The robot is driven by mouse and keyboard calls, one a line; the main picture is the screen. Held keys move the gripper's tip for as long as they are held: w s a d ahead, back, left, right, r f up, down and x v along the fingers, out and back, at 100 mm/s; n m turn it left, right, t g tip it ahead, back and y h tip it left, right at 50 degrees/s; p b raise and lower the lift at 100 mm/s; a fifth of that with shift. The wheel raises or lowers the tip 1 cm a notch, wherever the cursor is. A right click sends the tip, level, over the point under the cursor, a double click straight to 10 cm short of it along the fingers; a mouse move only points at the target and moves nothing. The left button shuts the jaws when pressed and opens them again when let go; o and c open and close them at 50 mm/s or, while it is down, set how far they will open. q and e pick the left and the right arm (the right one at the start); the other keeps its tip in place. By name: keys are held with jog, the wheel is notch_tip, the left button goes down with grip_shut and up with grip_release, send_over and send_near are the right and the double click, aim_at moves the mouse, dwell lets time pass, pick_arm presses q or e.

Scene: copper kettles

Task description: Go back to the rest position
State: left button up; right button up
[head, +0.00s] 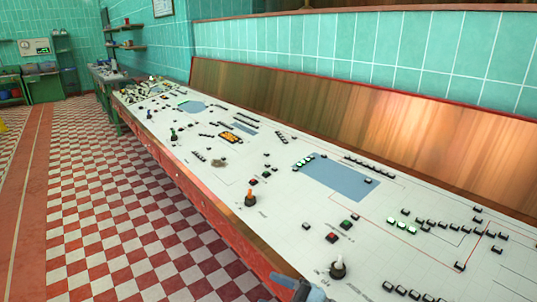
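No kettle shows in the head view. A long white control console (290,213) with a red front edge runs from the lower right to the far left. A grey-blue part, perhaps of my own arm, shows at the bottom edge, in front of the console's edge. I cannot tell which arm it belongs to. No fingertips of either gripper are in view.
An orange-topped knob (250,198) and a white-topped knob (338,267) stand up from the console. A wooden panel (300,105) backs it. The red and white checked floor (120,230) on the left is clear. Green shelving (43,88) stands far left.

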jog(key=s+d+f+m+t+h, duration=0.4)
jog(key=d+f+m+t+h, duration=0.8)
jog(key=m, duration=0.5)
jog(key=s+d+f+m+g+h, duration=0.5)
jog(key=s+f+g, duration=0.3)
jog(key=s+f, duration=0.4)
pick_arm(q)
notch_tip(320, 180, up, 14)
jog(key=p, duration=1.6)
jog(key=shift+s+a+m+t, duration=0.3)
jog(key=shift+s+a, duration=0.1)
jog(key=shift+a, duration=0.05)
pick_arm(e)
notch_tip(320, 180, up, 15)
jog(key=s+d, duration=0.1)
jog(key=s, duration=0.1)
jog(key=shift+d+n, duration=0.25)
jog(key=shift+n, duration=0.05)
pick_arm(q)
jog(key=shift+d, duration=0.1)
